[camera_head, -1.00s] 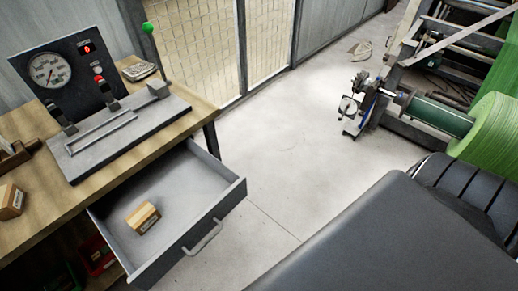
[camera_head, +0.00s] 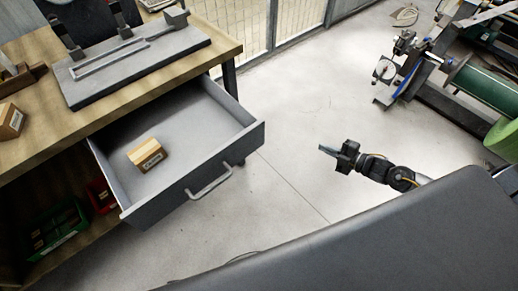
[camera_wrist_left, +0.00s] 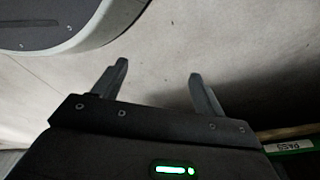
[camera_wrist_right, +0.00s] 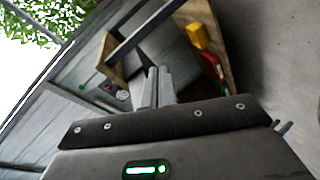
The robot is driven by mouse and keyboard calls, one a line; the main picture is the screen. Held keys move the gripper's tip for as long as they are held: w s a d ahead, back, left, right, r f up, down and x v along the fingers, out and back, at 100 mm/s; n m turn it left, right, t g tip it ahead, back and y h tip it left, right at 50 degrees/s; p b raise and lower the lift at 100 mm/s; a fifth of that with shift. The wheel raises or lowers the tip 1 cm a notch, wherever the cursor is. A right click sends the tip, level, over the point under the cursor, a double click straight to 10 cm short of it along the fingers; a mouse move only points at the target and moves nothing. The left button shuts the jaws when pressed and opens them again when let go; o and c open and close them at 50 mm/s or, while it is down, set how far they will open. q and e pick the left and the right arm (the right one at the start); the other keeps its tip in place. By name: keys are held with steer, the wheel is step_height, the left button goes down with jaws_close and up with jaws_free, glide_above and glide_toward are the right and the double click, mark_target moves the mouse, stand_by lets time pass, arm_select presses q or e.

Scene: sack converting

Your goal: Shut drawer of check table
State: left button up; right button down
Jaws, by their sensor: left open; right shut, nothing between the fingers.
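The check table (camera_head: 160,78) stands at the left with its grey drawer (camera_head: 195,171) pulled out. The drawer has a bar handle (camera_head: 210,184) on its front and a small labelled wooden block (camera_head: 146,154) inside. My right gripper (camera_head: 327,150) is shut and empty. It is above the floor, to the right of the drawer front and apart from it. In the right wrist view its fingers (camera_wrist_right: 157,87) are together, with the table and drawer beyond them. My left gripper (camera_wrist_left: 157,82) is open and empty in the left wrist view; it is not in the head view.
A grey test fixture (camera_head: 135,60) sits on the tabletop. Green and red bins (camera_head: 58,232) are under the table. A machine with a green roll (camera_head: 485,85) stands at the upper right. The floor (camera_head: 290,120) between drawer and machine is clear.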

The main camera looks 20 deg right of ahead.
mark_target(259, 137)
steer(key=s+a+r+n+g+y+b, duration=0.2)
steer(key=s+a+r+n+g+y, duration=0.1)
steer(key=a+r+n+y, duration=0.25)
steer(key=s+a+r+n+g+y+b, duration=0.1)
steer(key=s+a+r+n+g+y, duration=0.25)
steer(key=r+n, duration=0.35)
arm_select(q)
steer(key=shift+w+a+r+p, duration=0.1)
steer(key=shift+w+p, duration=0.1)
steer(key=shift+w, duration=0.4)
steer(key=shift+w+r+p, duration=0.1)
steer(key=shift+w+p, duration=0.05)
steer(key=shift+w, duration=0.45)
arm_select(e)
steer(key=shift+m+t+h, duration=0.3)
steer(key=shift+m+t, duration=0.05)
steer(key=shift+m, duration=0.1)
steer(key=shift+w+d+r+x, duration=0.2)
steer(key=shift+w+x, duration=0.25)
steer(key=shift+x, duration=1.8)
steer(key=shift+w+d+r+x, duration=0.2)
steer(key=shift+w+x, duration=0.3)
steer(key=shift+x, duration=1.75)
steer(key=shift+w+d+r+x, duration=0.2)
steer(key=shift+w+x, duration=0.25)
steer(key=shift+x, duration=1.85)
steer(key=shift+w, duration=0.1)
